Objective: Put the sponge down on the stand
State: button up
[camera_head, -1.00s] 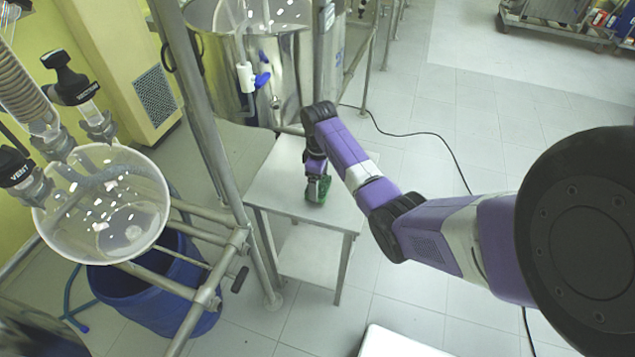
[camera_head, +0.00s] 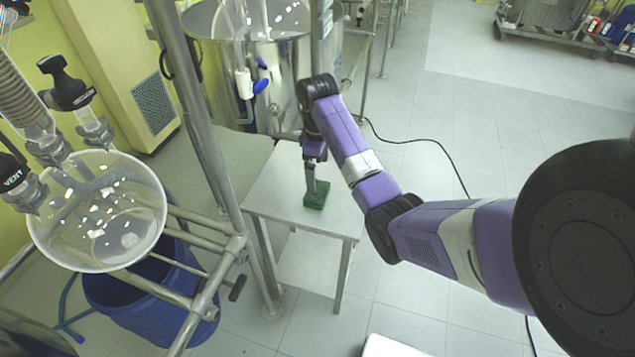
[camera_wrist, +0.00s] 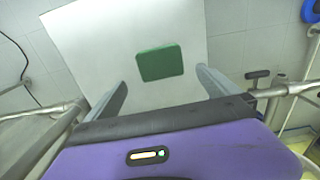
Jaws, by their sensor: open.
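The green sponge (camera_head: 317,195) lies flat on the white top of the stand (camera_head: 272,201), near its middle. In the wrist view the sponge (camera_wrist: 160,63) lies on the pale stand top (camera_wrist: 80,40), with bare surface around it. My gripper (camera_head: 313,184) is just above and behind the sponge in the head view. In the wrist view my gripper (camera_wrist: 160,84) is open, with one finger on each side and the sponge beyond the gap between them. The fingers do not hold the sponge.
A metal pipe frame (camera_head: 237,240) stands close to the left of the stand. A steel vessel (camera_head: 275,75) is behind it. A glass reactor (camera_head: 95,225) and a blue bin (camera_head: 140,300) are at the left. A black cable (camera_head: 425,140) lies on the open floor at the right.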

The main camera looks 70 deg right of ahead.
jog(key=w+a+f+t+p, duration=0.1)
jog(key=w+a+f+t, duration=0.1)
jog(key=a+f, duration=0.35)
jog(key=w+a+f+t, duration=0.1)
jog(key=w+a+f, duration=0.15)
jog(key=a, duration=0.65)
jog(key=s+a+f+m+t+h, duration=0.1)
jog(key=s+a+t, duration=0.15)
jog(key=a, duration=0.55)
jog(key=s+a+f+t, duration=0.2)
jog(key=s+a, duration=0.1)
jog(key=a, duration=0.5)
jog(key=s+a+r+m+t, duration=0.1)
jog(key=s+a+r+t, duration=0.3)
jog(key=s+a+r, duration=0.6)
jog(key=s+r+t, duration=0.1)
jog(key=s+r, duration=0.4)
jog(key=r, duration=0.2)
jog(key=s+r+t+y, duration=0.1)
jog(key=s+r+t, duration=0.1)
jog(key=s+r, duration=0.3)
notch_tip(320, 180, up, 3)
jog(key=shift+d+f+n, duration=0.1)
jog(key=shift+d+n, duration=0.3)
jog(key=shift+d, duration=0.05)
jog(key=shift+s+t, duration=0.1)
jog(key=shift+t, duration=0.15)
